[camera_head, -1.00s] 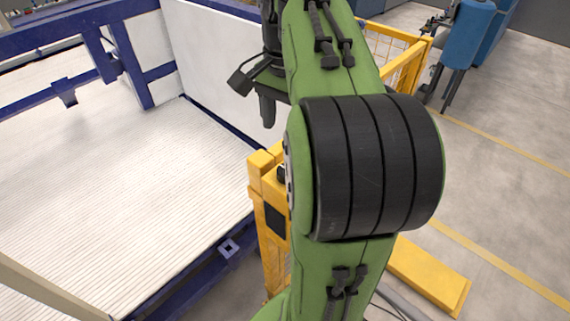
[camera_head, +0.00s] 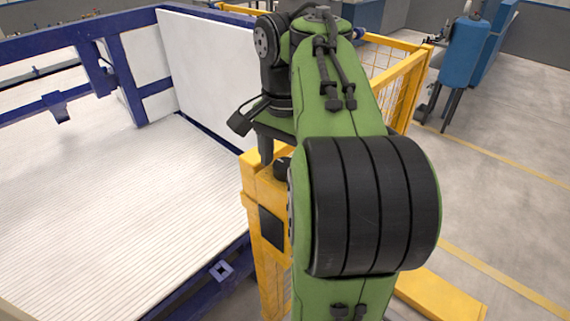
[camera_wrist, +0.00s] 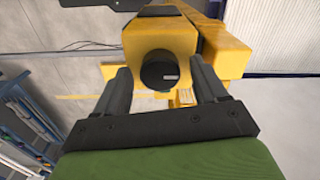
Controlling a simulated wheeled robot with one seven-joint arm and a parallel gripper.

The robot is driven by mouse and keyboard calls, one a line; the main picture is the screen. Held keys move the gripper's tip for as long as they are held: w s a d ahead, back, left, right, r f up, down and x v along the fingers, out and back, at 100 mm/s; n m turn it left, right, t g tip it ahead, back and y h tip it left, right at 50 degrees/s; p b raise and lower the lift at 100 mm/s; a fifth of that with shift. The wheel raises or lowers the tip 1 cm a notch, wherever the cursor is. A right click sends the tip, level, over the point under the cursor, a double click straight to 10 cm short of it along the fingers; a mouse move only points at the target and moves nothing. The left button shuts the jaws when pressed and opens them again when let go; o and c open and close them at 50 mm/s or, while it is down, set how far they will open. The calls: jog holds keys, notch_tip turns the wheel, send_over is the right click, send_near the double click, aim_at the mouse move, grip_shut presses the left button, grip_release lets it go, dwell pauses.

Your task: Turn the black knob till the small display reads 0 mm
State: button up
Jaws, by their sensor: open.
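The black knob (camera_wrist: 158,71) sits on top of the yellow post in the wrist view, with a small pale mark on its face. It also shows in the head view (camera_head: 281,168), partly hidden by my arm. My gripper (camera_wrist: 164,80) is open, with one finger on each side of the knob and a gap showing on both sides. A dark panel (camera_head: 271,228) on the post's side may be the display; no reading can be made out.
The yellow post (camera_head: 251,203) stands beside a blue-framed bed of white pipes (camera_head: 120,210). A yellow mesh fence (camera_head: 400,75) stands behind my arm. Open grey floor (camera_head: 500,195) lies to the right.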

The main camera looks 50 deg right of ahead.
jog(key=shift+r, duration=0.1)
jog(key=c, duration=1.1)
jog(key=shift+o, duration=0.2)
jog(key=shift+n, duration=2.8)
jog(key=o, duration=1.1)
jog(key=shift+c, duration=0.2)
